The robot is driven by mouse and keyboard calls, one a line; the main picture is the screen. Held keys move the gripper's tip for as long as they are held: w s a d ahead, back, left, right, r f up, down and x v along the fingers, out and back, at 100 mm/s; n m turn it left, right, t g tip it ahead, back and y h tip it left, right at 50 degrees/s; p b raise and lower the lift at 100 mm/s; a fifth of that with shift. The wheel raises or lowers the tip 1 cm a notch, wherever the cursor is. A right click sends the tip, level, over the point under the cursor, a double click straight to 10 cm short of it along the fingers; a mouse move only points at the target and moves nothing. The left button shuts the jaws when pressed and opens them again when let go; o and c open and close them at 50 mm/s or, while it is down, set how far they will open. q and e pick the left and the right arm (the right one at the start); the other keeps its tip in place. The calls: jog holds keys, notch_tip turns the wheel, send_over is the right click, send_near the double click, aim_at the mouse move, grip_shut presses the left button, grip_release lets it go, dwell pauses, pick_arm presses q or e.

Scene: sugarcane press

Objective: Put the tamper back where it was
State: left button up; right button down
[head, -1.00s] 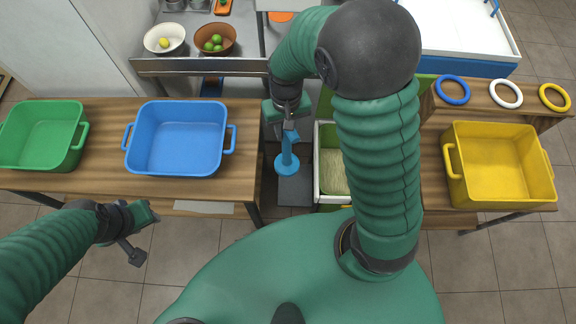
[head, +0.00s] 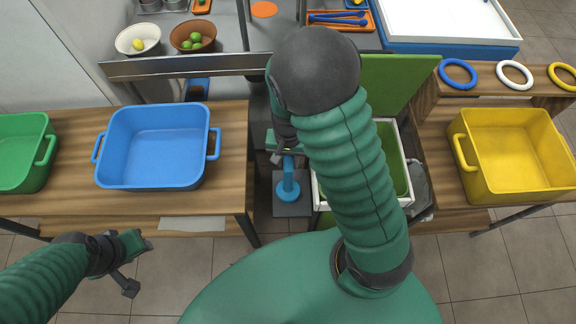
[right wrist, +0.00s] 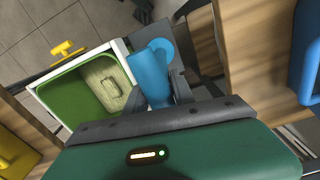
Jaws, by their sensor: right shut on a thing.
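The blue tamper (head: 288,184) stands upright at a small dark grey stand (head: 292,209) between the wooden table and the white-and-green box. Its round base is at the stand's top; I cannot tell whether it touches. My right gripper (head: 285,156) is shut on the tamper's upper part. In the right wrist view the tamper (right wrist: 152,70) is between the two dark fingers (right wrist: 165,92), its disc end pointing away over the grey stand. My left gripper (head: 134,264) is empty in front of the left table; whether its jaws are open is unclear.
A white box with green inside (head: 404,150) stands right beside the stand. A blue bin (head: 152,178) and a green bin (head: 38,170) are on the left wooden table. A yellow bin (head: 520,185) is on the right table. A metal counter with bowls (head: 138,38) lies behind.

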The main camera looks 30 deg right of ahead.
jog(key=shift+d+f, duration=0.1)
jog(key=shift+f, duration=1.2)
jog(key=c, duration=1.1)
grip_release()
jog(key=shift+o, duration=0.2)
